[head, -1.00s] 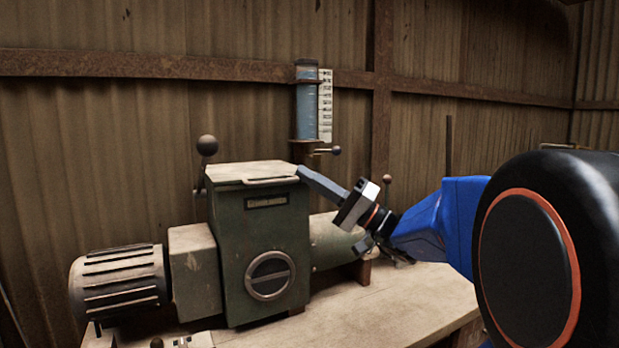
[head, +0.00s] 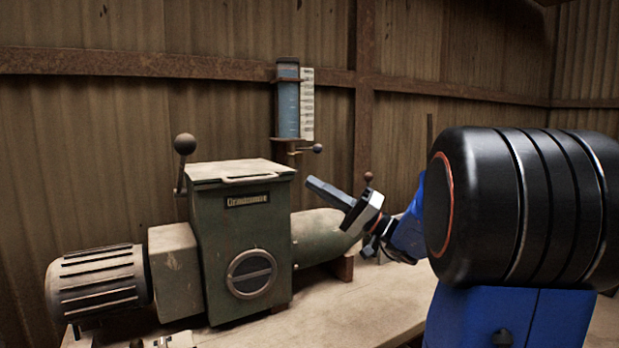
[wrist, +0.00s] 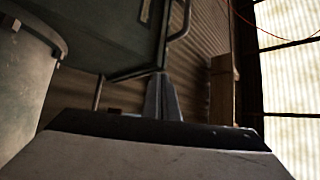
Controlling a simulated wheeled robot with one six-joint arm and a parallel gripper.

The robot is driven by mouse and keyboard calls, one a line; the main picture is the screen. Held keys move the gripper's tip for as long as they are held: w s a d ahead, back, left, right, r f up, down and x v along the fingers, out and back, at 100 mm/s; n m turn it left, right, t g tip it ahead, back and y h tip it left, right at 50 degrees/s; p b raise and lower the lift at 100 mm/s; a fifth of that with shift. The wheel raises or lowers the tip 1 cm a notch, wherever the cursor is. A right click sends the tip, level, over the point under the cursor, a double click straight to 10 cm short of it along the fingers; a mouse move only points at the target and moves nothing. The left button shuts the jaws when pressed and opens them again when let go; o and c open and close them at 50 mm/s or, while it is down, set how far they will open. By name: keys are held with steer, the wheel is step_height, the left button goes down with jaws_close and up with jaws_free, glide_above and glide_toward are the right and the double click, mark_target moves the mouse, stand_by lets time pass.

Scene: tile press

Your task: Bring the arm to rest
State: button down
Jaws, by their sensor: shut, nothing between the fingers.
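My gripper (head: 311,182) is in the head view, right of the green press box and in front of the press's rounded barrel. Its fingers are together with nothing between them, and they point up and to the left. It is apart from the box in the head view. In the wrist view the fingers (wrist: 162,98) show as one narrow grey wedge. My blue and black arm fills the right of the head view and hides part of the bench.
The green press (head: 241,240) stands on the bench (head: 345,312), with a ribbed motor (head: 97,284) at its left. A ball-topped lever (head: 185,145) rises behind it. A blue sight tube (head: 288,105) is on the corrugated wall.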

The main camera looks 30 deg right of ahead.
steer(key=shift+d+f, duration=0.3)
steer(key=shift+f, duration=0.05)
